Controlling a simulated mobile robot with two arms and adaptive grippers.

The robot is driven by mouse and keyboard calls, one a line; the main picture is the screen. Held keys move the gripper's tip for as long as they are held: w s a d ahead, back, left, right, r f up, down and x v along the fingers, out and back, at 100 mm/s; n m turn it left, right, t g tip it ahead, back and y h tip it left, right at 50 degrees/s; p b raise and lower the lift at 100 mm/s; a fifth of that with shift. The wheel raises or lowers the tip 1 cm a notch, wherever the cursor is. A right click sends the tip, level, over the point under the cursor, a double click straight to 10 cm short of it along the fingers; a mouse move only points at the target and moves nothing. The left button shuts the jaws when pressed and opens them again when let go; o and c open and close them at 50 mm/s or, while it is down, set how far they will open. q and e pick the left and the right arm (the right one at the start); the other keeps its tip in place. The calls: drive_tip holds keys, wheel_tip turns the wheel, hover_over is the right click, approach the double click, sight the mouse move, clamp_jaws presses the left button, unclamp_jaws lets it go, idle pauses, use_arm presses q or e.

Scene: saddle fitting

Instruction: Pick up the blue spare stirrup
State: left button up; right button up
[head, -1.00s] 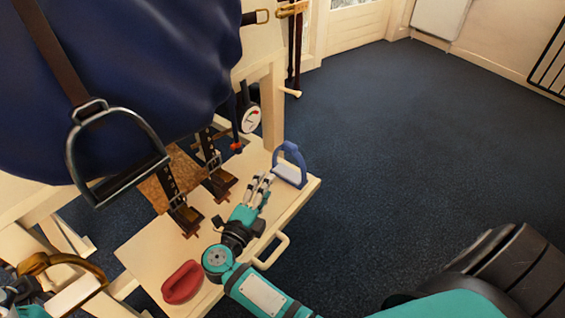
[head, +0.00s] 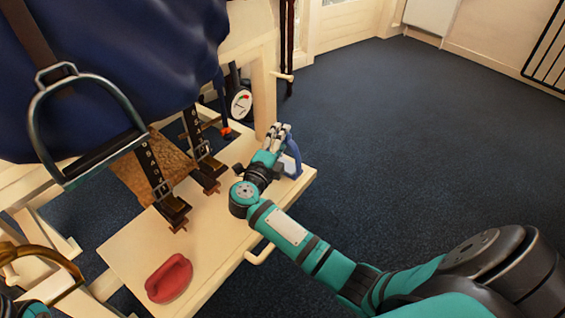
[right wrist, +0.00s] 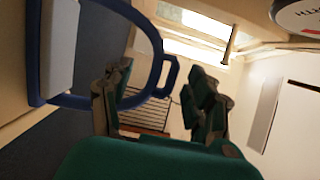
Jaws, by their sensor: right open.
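The blue spare stirrup (head: 293,152) stands on the right end of the cream shelf (head: 215,245), partly hidden by my right gripper. In the right wrist view the stirrup (right wrist: 84,101) is close at the left, with its pale tread (right wrist: 60,45) and its top eyelet reaching toward the space between the fingers. My right gripper (head: 279,133) is open at the stirrup's left side; its two fingers show apart in the right wrist view (right wrist: 158,98). Whether they touch the stirrup I cannot tell. Only bits of my left arm show at the bottom left corner; its jaws are unclear.
A red object (head: 169,279) lies on the shelf's near end. Dark straps with buckles (head: 173,208) hang down to the shelf. A metal stirrup (head: 90,125) hangs beside the blue saddle drape (head: 120,60). A dial gauge (head: 241,103) is behind. The floor at right is clear.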

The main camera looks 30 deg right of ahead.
drive_tip(key=shift+x, duration=1.05)
clamp_jaws()
